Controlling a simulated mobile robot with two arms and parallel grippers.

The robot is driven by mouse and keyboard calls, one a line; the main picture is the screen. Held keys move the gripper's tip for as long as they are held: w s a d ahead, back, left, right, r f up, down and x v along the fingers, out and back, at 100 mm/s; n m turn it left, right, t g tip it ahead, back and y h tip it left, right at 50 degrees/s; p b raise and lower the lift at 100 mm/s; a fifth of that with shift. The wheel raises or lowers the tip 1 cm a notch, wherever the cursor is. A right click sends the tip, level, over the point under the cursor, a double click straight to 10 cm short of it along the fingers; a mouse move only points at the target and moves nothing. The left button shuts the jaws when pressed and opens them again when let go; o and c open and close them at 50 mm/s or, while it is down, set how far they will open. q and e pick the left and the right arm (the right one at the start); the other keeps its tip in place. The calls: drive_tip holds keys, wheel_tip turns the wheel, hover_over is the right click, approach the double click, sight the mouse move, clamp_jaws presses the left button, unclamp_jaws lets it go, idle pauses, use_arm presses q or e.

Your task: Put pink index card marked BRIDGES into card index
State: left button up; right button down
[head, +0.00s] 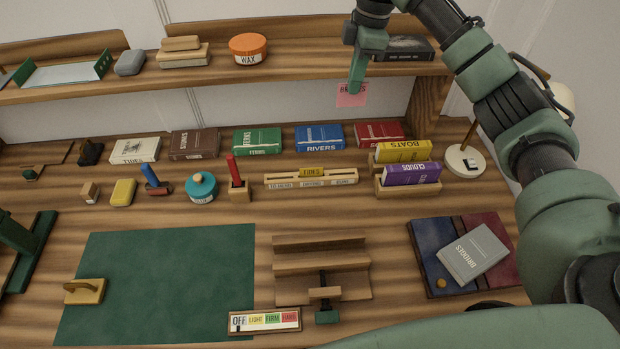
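The pink index card (351,97) hangs below my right gripper (356,86), in front of the upper shelf's right part. Its dark lettering is partly covered by the fingertips, which look shut on its upper edge. A long, low wooden holder (285,184) with white labels stands mid-bench, below and left of the card; it looks like the card index. A yellow card (312,173) stands up in its middle section. The pink card is well above and apart from the holder. My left gripper is not in view.
A red peg in a wooden block (239,195) stands left of the holder. Yellow (403,151) and purple (411,173) books stand at its right. Several books line the back. A wooden cradle (320,260) is in front. The green mat (160,270) is mostly clear.

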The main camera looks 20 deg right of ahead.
drive_tip(key=shift+f+b, duration=1.35)
drive_tip(key=shift+f, duration=11.15)
drive_tip(key=c, duration=2.1)
unclamp_jaws()
drive_tip(key=shift+f, duration=1)
drive_tip(key=o, duration=0.5)
